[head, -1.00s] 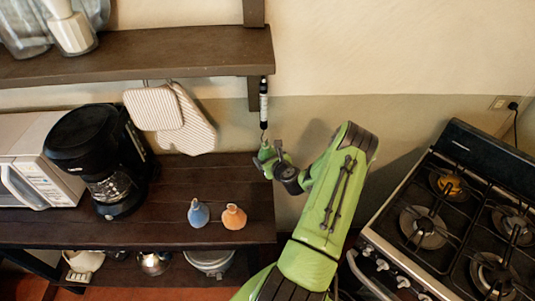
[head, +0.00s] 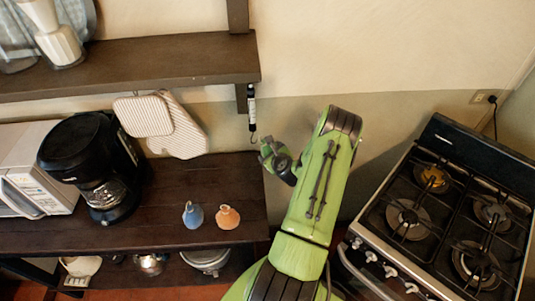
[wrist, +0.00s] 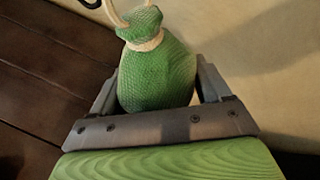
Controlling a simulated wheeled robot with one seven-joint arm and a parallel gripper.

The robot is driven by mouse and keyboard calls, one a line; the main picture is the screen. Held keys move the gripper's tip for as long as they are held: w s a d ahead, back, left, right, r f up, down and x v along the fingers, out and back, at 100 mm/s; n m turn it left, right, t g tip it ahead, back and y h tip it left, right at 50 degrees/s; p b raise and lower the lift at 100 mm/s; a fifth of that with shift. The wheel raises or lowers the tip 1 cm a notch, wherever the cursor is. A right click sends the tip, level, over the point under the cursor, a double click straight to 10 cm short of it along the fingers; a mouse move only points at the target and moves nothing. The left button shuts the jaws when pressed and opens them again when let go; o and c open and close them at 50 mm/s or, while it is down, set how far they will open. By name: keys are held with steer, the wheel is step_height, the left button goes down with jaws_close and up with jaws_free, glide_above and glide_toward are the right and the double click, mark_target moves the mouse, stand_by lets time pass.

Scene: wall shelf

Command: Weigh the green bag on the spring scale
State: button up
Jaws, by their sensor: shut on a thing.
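The green bag (wrist: 158,75) is a small sack with a pale tie and a pale loop at its top. In the wrist view it sits upright between the fingers of my gripper (wrist: 155,105), which is shut on it. In the head view my gripper (head: 272,155) is just below and right of the spring scale (head: 251,105), with the bag mostly hidden by it. The scale hangs from the shelf's right end, with its hook (head: 253,138) at the bottom. The hook looks empty and apart from the bag. A dark curved piece (wrist: 92,3) shows near the loop in the wrist view.
A blue bag (head: 193,215) and an orange bag (head: 228,217) stand on the dark counter (head: 165,235). A coffee maker (head: 95,165) and hanging oven mitts (head: 165,125) are to the left. The stove (head: 440,215) is at right. The wall shelf (head: 130,65) is above.

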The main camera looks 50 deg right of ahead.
steer(key=shift+s+d+b, duration=0.75)
steer(key=shift+s+d, duration=0.95)
steer(key=shift+s, duration=0.2)
steer(key=shift+c, duration=0.6)
